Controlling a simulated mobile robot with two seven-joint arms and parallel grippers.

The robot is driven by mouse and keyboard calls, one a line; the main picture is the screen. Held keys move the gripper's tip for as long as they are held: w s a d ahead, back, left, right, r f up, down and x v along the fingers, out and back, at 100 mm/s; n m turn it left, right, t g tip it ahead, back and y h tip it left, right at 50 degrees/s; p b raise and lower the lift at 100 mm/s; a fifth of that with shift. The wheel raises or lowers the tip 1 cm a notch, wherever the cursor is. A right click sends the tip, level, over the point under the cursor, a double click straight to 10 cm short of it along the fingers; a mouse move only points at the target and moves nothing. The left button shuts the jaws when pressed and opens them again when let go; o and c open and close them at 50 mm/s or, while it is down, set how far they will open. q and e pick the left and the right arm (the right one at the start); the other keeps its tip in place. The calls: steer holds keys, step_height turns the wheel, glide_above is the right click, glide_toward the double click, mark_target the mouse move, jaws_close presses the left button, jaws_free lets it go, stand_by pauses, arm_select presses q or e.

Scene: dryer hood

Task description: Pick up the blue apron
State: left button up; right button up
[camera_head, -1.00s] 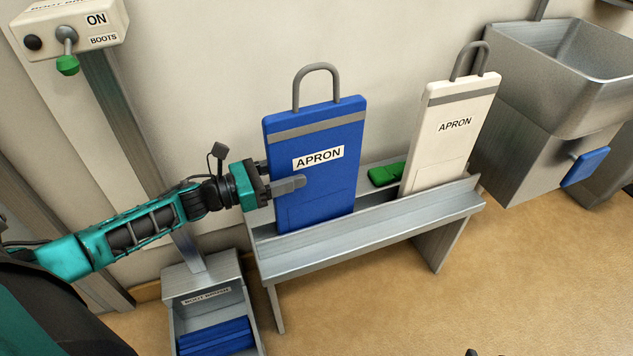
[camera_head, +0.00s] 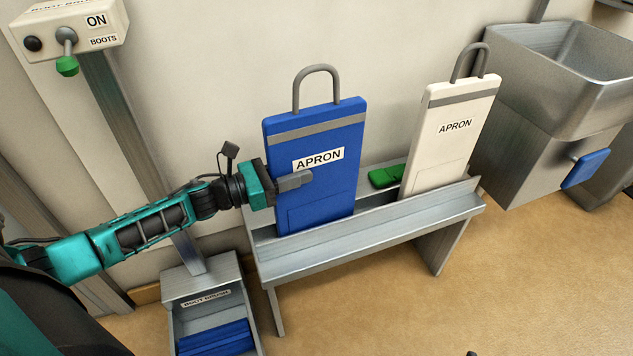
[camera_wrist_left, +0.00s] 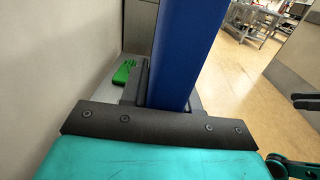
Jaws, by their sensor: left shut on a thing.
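The blue apron (camera_head: 318,195) is a flat upright panel with a grey band, an APRON label and a grey loop handle on top. It stands in the left part of the metal rack (camera_head: 370,235), leaning slightly toward the wall. My left gripper (camera_head: 295,181) is shut on its left edge, about mid-height, with one finger across the front face. In the left wrist view the apron (camera_wrist_left: 188,55) rises edge-on from between the fingers. The far finger is hidden behind the panel in the head view.
A white apron (camera_head: 450,135) stands in the rack's right part. A green object (camera_head: 387,176) lies between the aprons. A boot washer (camera_head: 210,300) stands at lower left, below a control box (camera_head: 70,28). A metal sink (camera_head: 560,80) is at right. The floor in front is clear.

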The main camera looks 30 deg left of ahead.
arm_select(q)
steer(key=shift+r, duration=0.1)
jaws_close()
steer(key=shift+r, duration=0.45)
step_height(320, 180, up, 19)
steer(key=p, duration=0.6)
glide_above(292, 114)
